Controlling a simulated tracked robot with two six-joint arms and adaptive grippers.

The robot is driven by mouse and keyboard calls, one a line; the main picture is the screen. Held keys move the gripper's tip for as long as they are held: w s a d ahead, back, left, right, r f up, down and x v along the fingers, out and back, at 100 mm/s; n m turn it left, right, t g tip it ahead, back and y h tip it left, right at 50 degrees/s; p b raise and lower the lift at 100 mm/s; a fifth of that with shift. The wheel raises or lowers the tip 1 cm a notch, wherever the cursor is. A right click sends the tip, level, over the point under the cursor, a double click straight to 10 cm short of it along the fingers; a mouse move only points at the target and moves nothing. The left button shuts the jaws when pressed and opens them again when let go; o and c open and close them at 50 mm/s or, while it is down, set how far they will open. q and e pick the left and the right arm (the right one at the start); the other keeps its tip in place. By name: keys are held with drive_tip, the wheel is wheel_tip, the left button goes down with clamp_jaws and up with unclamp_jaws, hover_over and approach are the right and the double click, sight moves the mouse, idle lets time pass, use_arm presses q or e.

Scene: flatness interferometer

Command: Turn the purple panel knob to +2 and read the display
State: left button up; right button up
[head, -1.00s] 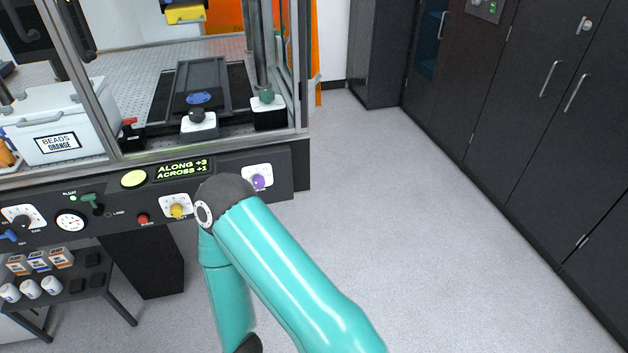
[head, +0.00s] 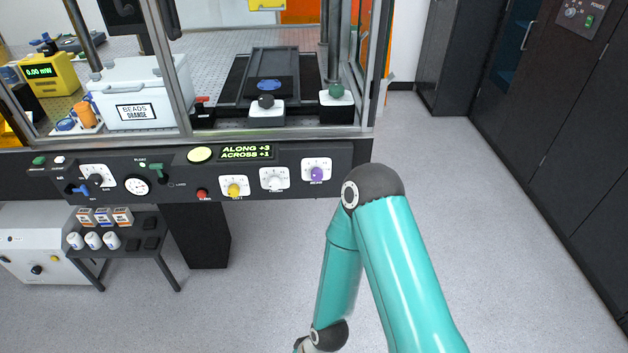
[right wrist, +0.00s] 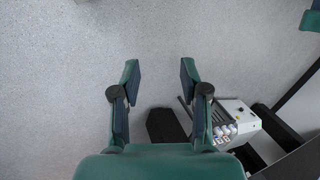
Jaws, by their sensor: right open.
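The purple knob (head: 317,174) sits on a white dial plate at the right end of the dark front panel (head: 340,157) in the head view. Its pointer setting is too small to read. The display (head: 246,152) above the knobs shows ALONG +3 and ACROSS +1 in yellow-green. My right arm stands in front of the panel's right end in the head view, with its gripper out of frame. In the right wrist view my right gripper (right wrist: 160,80) is open and empty over the grey floor, apart from the panel.
A yellow knob (head: 234,190), a white knob (head: 274,180) and a red button (head: 202,194) lie left of the purple knob. A small rack (head: 150,255) with jars stands below the panel. Dark cabinets (head: 560,130) line the right side. Floor between is clear.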

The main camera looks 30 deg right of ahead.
drive_tip(key=shift+o, duration=1)
drive_tip(key=w+d+t+h+b, duration=0.1)
drive_tip(key=w+d+t+b, duration=0.2)
drive_tip(key=w, duration=0.5)
drive_tip(key=shift+d+f+t+b, duration=0.35)
drive_tip(key=shift+d+b, duration=0.2)
drive_tip(key=shift+d, duration=0.3)
drive_tip(key=m+t+h+b, duration=0.4)
drive_tip(key=t+h+b, duration=0.7)
drive_tip(key=h+b, duration=0.15)
approach(317, 178)
drive_tip(key=p+x, duration=0.2)
drive_tip(key=x, duration=0.8)
drive_tip(key=shift+w, duration=0.1)
drive_tip(key=shift+c, duration=0.3)
